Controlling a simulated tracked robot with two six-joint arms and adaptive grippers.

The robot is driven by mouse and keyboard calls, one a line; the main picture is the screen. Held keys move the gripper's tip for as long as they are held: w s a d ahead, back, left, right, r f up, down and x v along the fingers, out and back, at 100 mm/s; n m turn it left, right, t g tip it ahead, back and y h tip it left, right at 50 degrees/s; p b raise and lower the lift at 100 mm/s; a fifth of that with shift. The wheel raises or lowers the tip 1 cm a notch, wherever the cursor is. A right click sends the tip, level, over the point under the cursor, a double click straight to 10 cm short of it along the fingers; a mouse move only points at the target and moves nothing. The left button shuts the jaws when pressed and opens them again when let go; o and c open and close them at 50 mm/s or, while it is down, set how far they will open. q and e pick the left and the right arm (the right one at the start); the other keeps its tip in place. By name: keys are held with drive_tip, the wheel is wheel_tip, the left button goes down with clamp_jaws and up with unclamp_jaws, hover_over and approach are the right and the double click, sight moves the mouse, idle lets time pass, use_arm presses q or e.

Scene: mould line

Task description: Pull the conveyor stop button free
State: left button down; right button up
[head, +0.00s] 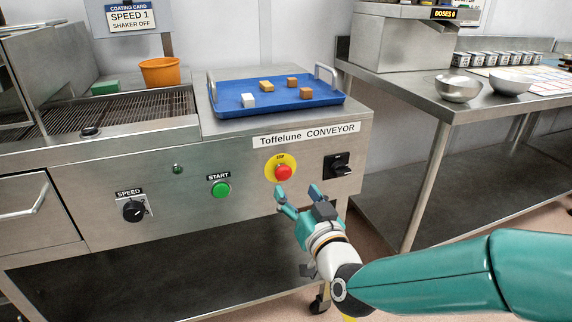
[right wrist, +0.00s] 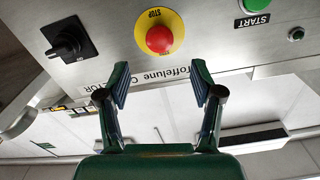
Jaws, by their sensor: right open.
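The conveyor stop button (head: 283,172) is a red mushroom button on a round yellow plate, on the conveyor's steel front panel. It also shows in the right wrist view (right wrist: 159,39), at the top centre, with the picture turned upside down. My right gripper (head: 299,191) is open and empty, just below and in front of the button. In the right wrist view its two fingers (right wrist: 158,84) are spread apart, with the button beyond the tips and nothing between them. I cannot tell from the frames whether the button is pressed in. My left gripper is not in view.
On the panel are a green start button (head: 221,189), a black speed knob (head: 134,210) and a black rotary switch (head: 341,166). A blue tray (head: 228,108) with several small blocks sits on top. A steel table (head: 420,95) with bowls stands at right.

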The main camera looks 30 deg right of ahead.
sight(285, 175)
drive_tip(key=w, duration=0.4)
drive_tip(key=w+d, duration=0.1)
drive_tip(key=w, duration=0.2)
drive_tip(key=shift+d+f, duration=0.1)
drive_tip(key=shift+f, duration=0.05)
clamp_jaws()
